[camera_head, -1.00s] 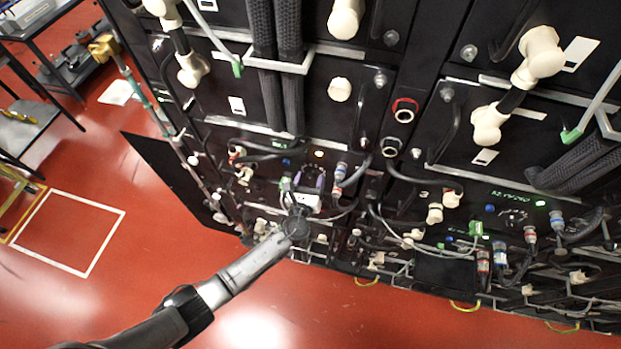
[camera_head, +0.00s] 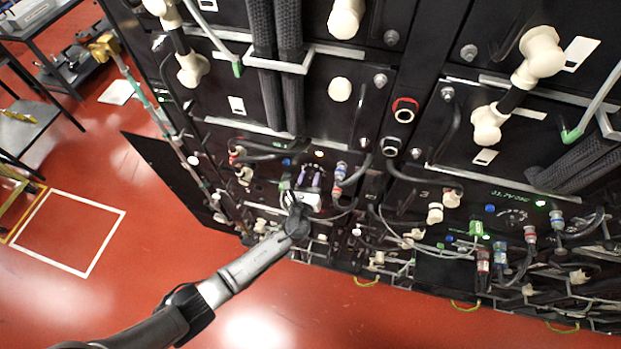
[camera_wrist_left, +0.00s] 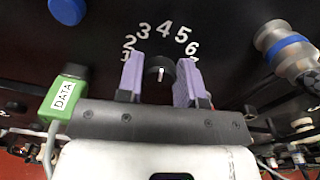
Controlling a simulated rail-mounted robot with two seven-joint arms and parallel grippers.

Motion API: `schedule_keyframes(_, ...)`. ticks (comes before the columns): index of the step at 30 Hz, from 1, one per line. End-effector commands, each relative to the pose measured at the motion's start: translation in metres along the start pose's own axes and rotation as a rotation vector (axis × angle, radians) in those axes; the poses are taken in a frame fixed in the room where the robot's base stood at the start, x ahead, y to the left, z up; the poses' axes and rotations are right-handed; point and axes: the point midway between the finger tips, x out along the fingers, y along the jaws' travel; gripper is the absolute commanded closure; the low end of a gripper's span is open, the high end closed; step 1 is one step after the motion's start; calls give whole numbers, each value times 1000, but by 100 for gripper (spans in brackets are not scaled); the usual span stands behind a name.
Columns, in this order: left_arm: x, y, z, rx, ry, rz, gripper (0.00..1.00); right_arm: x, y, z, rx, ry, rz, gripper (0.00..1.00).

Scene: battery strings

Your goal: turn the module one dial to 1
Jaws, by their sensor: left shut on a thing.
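The module one dial (camera_wrist_left: 158,66) is a dark round knob with a light mark, on the black panel in the left wrist view. In the head view my left gripper (camera_head: 311,179) reaches up to the lower left module panel and hides the dial there. My right gripper is not in view.
A green DATA plug (camera_wrist_left: 62,98) sits left of the fingers, with a blue button (camera_wrist_left: 67,10) above it. A grey connector with a blue ring (camera_wrist_left: 289,48) stands out at the right. Cables (camera_head: 350,208) hang around the panel. The red floor (camera_head: 330,325) in front is clear.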

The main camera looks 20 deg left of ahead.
Motion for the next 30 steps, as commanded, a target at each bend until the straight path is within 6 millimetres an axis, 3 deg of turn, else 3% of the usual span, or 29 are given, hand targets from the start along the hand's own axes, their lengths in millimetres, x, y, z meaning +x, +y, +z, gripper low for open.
schedule_keyframes(11,0,1,-4,-161,-1,-1,90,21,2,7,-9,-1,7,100)
schedule_keyframes(30,0,2,-4,-764,-1,-1,90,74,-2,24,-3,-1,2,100)
